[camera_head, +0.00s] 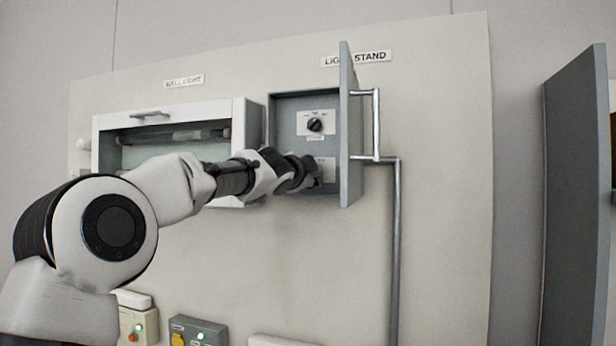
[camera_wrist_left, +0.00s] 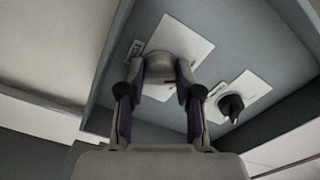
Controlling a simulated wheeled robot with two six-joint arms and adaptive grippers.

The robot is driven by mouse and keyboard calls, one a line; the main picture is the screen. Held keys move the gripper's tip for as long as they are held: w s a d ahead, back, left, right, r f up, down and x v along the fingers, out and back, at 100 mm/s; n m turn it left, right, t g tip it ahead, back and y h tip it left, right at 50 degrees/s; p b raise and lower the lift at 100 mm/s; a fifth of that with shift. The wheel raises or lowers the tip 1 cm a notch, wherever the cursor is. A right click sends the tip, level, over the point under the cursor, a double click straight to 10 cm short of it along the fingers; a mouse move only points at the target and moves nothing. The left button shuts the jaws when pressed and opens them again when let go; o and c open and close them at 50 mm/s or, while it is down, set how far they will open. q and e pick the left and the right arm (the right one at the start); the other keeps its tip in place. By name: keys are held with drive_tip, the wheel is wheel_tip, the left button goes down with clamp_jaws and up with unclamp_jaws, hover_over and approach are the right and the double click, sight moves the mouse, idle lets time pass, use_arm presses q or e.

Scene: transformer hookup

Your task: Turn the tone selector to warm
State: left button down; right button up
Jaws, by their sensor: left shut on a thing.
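The tone selector (camera_wrist_left: 160,68) is a pale round knob with a red mark, on a white plate inside the open grey light stand box (camera_head: 274,115). Its plate (camera_head: 328,166) shows low in the box in the head view, where my gripper hides the knob. My left gripper (camera_head: 310,174) reaches into the box from the left. In the left wrist view its two fingers (camera_wrist_left: 160,92) are shut on the knob, one on each side. The label beside the knob is only partly readable, so I cannot tell its setting. My right gripper is not in view.
A black knob (camera_head: 315,125) on its own plate sits above the selector. The box's grey door (camera_head: 350,120) stands open at the right, with a bar handle (camera_head: 377,125). The wall light cabinet (camera_head: 105,150) is to the left. A grey panel (camera_head: 575,200) stands far right.

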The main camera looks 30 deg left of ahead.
use_arm(q)
drive_tip(key=shift+r, duration=0.4)
drive_tip(key=c, duration=0.9)
unclamp_jaws()
drive_tip(key=shift+o, duration=0.7)
drive_tip(key=shift+w+d+f, duration=0.1)
drive_tip(key=shift+w+f, duration=0.15)
drive_tip(key=shift+s, duration=0.15)
